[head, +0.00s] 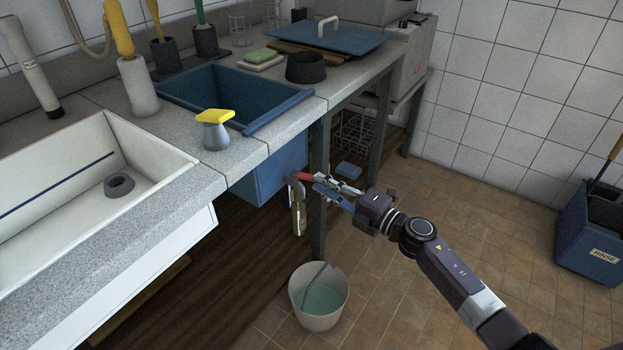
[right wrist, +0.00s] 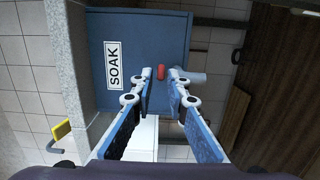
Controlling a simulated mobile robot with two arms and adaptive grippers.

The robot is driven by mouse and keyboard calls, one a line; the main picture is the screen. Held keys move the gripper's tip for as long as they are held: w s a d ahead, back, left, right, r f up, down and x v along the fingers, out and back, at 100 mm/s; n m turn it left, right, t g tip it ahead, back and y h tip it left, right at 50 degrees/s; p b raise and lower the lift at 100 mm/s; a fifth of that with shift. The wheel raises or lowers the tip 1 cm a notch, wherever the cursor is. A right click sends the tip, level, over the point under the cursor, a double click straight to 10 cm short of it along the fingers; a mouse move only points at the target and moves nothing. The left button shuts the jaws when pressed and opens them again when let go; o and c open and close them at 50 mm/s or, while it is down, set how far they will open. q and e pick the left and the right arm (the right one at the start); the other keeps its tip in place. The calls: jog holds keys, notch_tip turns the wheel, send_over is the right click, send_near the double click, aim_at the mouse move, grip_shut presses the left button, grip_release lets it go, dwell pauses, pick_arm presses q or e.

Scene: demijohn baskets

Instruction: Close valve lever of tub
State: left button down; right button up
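The blue tub (head: 268,172) is set into the counter; its side with a SOAK label (right wrist: 113,64) shows in the right wrist view. The red valve lever (head: 302,176) is at the tub's lower right side in the head view. In the right wrist view the lever (right wrist: 161,72) shows as a small red piece between my fingertips, with a grey pipe (right wrist: 194,79) beside it. My right gripper (head: 322,184) is open around the lever's line; I cannot tell whether either finger touches it. The gripper also shows in the right wrist view (right wrist: 162,80). My left gripper is out of view.
A white bucket (head: 312,318) with greenish liquid stands on the floor below the valve. A grey table leg (head: 319,225) stands close to my right gripper. A white sink (head: 165,250) is at left. A blue RINSE bin (head: 585,240) is at far right.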

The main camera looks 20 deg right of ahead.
aim_at(311, 177)
jog(key=shift+x, duration=2.05)
jog(key=shift+c, duration=0.4)
grip_shut()
jog(key=shift+d+f, duration=0.1)
